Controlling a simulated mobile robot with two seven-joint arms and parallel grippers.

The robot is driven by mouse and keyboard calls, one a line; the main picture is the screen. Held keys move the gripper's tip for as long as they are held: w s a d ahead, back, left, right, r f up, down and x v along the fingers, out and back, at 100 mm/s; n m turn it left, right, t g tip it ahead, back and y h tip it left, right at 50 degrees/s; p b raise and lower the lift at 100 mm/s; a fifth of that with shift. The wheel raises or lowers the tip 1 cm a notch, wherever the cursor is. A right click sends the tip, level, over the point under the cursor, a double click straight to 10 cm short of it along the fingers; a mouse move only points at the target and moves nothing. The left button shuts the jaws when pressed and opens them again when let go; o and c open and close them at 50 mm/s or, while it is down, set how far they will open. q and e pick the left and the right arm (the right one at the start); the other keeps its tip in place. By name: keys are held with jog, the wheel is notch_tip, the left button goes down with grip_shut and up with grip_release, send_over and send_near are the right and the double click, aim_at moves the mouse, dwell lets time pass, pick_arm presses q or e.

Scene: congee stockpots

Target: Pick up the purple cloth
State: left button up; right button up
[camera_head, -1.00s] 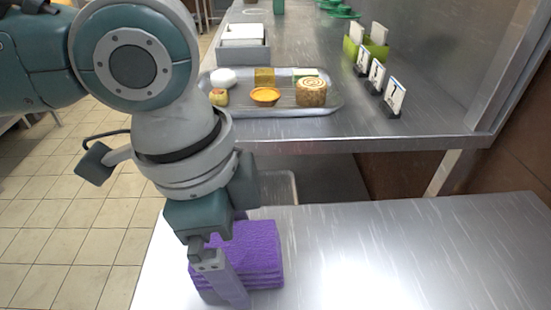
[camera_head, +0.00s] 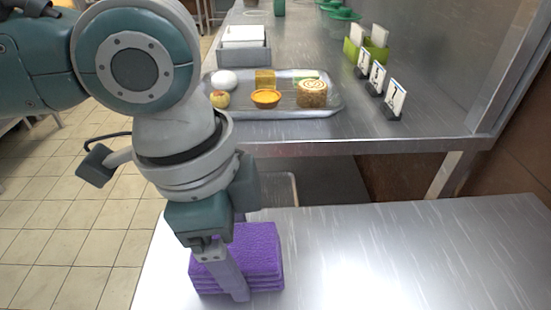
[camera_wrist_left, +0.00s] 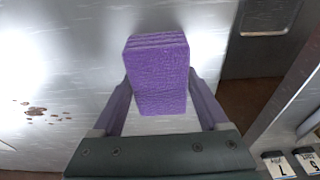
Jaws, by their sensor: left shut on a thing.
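The purple cloth (camera_head: 255,250) is a folded stack of several layers on the near steel table. It also shows in the left wrist view (camera_wrist_left: 158,75), between the two fingers. My left gripper (camera_wrist_left: 160,88) points down over the stack and is shut on it, one finger on each side. In the head view its near finger lies against the front of the cloth, and the far finger is mostly hidden. I cannot see any gap under the cloth. My right gripper is in neither view.
The near table (camera_head: 400,250) is clear to the right of the cloth. On the counter behind it are a metal tray (camera_head: 290,112) of pastries, a grey box (camera_head: 243,55), small label cards (camera_head: 395,97) and a green holder (camera_head: 352,48). Brown spots (camera_wrist_left: 36,110) mark the steel.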

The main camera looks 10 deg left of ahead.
aim_at(237, 245)
pick_arm(q)
jog(key=shift+r, duration=0.1)
notch_tip(237, 245, up, 20)
jog(key=p, duration=0.5)
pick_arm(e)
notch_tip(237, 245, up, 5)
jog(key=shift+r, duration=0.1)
